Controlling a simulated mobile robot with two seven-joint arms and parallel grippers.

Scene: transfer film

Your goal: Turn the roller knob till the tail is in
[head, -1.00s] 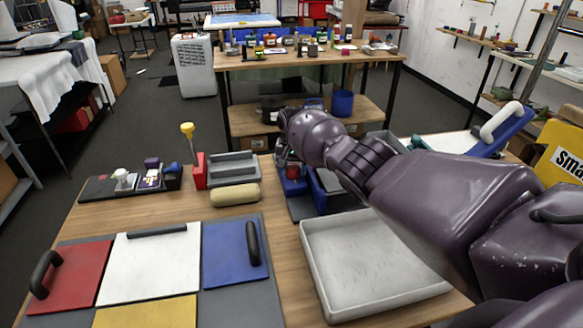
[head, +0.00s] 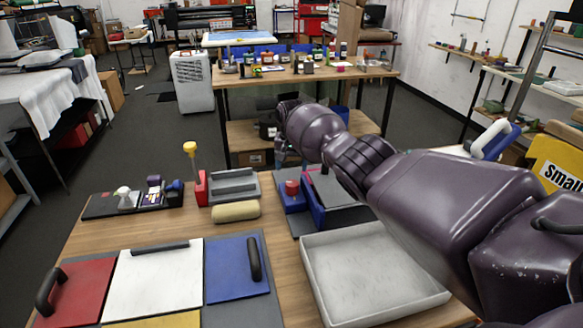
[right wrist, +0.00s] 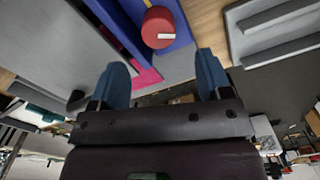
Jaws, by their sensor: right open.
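The red roller knob (head: 292,187) sits on a blue block at the left end of the blue roller unit (head: 340,214). In the right wrist view the knob (right wrist: 158,27) is a red cylinder with a white mark. A pink strip (right wrist: 147,78), possibly the film tail, shows beside the unit's grey part. My right gripper (right wrist: 164,76) is open, with two blue fingertips wide apart and nothing between them. It is apart from the knob; in the head view it hangs above and behind it, partly hidden by my wrist. My left gripper is not in view.
A grey tray (head: 372,268) stands in front of the unit. To the left are a beige roll (head: 236,211), a grey slotted holder (head: 234,186), a red stand with a yellow-topped tool (head: 201,186) and a black tray (head: 100,207). Coloured panels lie at front left.

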